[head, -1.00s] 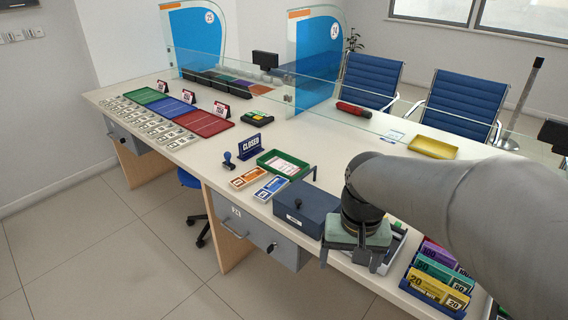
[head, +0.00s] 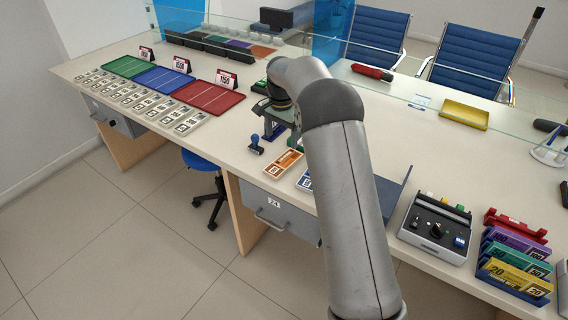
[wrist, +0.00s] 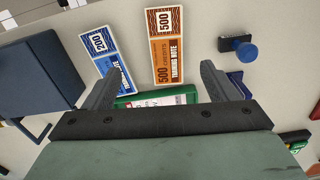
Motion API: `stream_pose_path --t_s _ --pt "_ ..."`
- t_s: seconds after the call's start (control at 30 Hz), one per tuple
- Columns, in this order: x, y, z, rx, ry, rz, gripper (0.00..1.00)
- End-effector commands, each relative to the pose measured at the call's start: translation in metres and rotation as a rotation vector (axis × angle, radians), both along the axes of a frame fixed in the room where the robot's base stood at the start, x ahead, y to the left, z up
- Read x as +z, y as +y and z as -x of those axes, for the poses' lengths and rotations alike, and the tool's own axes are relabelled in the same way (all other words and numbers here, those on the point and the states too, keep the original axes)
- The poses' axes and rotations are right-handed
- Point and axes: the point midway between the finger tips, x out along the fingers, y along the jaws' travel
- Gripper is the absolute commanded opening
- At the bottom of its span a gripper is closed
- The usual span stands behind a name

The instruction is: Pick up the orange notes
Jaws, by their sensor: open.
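The orange notes (head: 284,162) lie flat on the counter near its front edge. In the wrist view the orange notes (wrist: 172,60) show a "500" print and lie ahead of my fingers, a little right of the middle. My gripper (head: 280,135) is open and empty above the counter, just behind the notes in the head view. Nothing touches the orange notes.
Blue notes (wrist: 106,58) lie beside the orange ones, partly hidden by my arm in the head view. A blue stamp (head: 256,145) stands on the other side. A dark blue box (wrist: 38,70) is at left in the wrist view.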

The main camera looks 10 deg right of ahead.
Motion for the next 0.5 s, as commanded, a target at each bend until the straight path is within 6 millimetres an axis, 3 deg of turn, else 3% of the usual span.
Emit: stream_pose_path --t_s 0.23,0.5 --pt "-0.051 0.000 0.000 0.001 0.002 -0.001 0.80" --pt "-0.073 0.001 -0.001 0.001 0.001 -0.001 0.80"
